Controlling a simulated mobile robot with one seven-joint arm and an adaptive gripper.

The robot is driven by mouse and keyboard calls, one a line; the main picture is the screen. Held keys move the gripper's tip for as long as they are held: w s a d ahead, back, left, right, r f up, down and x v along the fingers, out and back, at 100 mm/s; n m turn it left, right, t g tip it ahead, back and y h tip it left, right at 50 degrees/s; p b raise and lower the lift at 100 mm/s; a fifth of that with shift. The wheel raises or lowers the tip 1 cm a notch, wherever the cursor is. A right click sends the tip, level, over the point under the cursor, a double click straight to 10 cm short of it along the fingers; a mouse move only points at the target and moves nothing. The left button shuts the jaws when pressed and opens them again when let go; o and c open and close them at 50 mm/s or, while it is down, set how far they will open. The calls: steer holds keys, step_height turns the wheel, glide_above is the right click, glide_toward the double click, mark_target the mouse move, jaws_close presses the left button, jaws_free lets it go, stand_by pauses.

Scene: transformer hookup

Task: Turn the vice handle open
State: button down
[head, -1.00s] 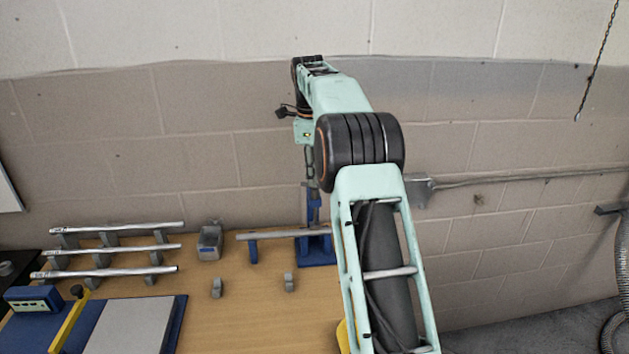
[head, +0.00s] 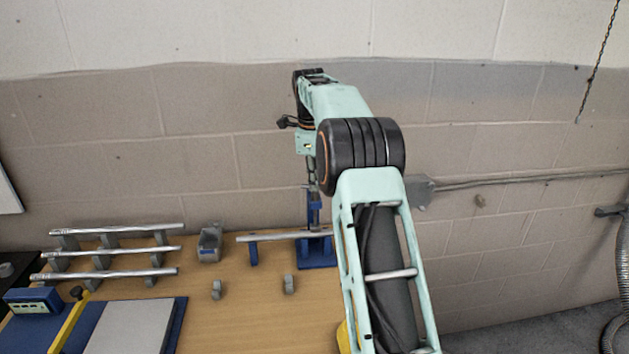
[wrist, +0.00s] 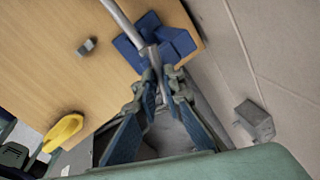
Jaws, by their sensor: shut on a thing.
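The blue vice (head: 317,254) stands on the wooden bench near the wall, clamping the right end of a grey rod (head: 277,237). It also shows in the wrist view (wrist: 180,42), with the rod (wrist: 122,18) running into it. My gripper (wrist: 160,77) points down at the vice from above, its blue-padded fingers closed together at the tips. The tips are on a small grey piece by the vice top, which seems to be the vice handle; the fingers hide most of it. In the head view my gripper (head: 311,178) is small and partly hidden by my arm.
Several metal rods (head: 115,230) lie on grey supports at the left. A small grey block (head: 210,243) and two low grey holders (head: 216,290) stand on the bench. The wall is close behind the vice. A yellow object (wrist: 62,132) lies at the bench edge.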

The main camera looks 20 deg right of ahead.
steer(key=shift+r+n, duration=0.1)
steer(key=shift+n, duration=0.2)
steer(key=n+y+p, duration=0.1)
steer(key=n+p, duration=0.2)
steer(key=n, duration=0.1)
steer(key=shift+d+r, duration=0.1)
steer(key=shift+r, duration=0.05)
steer(key=n+p, duration=0.2)
steer(key=n, duration=0.2)
steer(key=shift+d+y+p, duration=0.1)
steer(key=shift+y+p, duration=0.2)
steer(key=shift+p, duration=0.1)
steer(key=n+p, duration=0.1)
steer(key=n, duration=0.1)
steer(key=shift+n+y, duration=0.3)
steer(key=shift+n, duration=0.1)
steer(key=n, duration=0.6)
steer(key=shift+d+f+g+y, duration=0.15)
steer(key=shift+f+g+y, duration=0.15)
steer(key=shift+y, duration=0.1)
steer(key=n, duration=0.5)
steer(key=shift+w+g, duration=0.1)
steer(key=shift+g, duration=0.3)
steer(key=shift+f+n, duration=0.1)
steer(key=shift+n, duration=0.6)
steer(key=c, duration=2)
jaws_free()
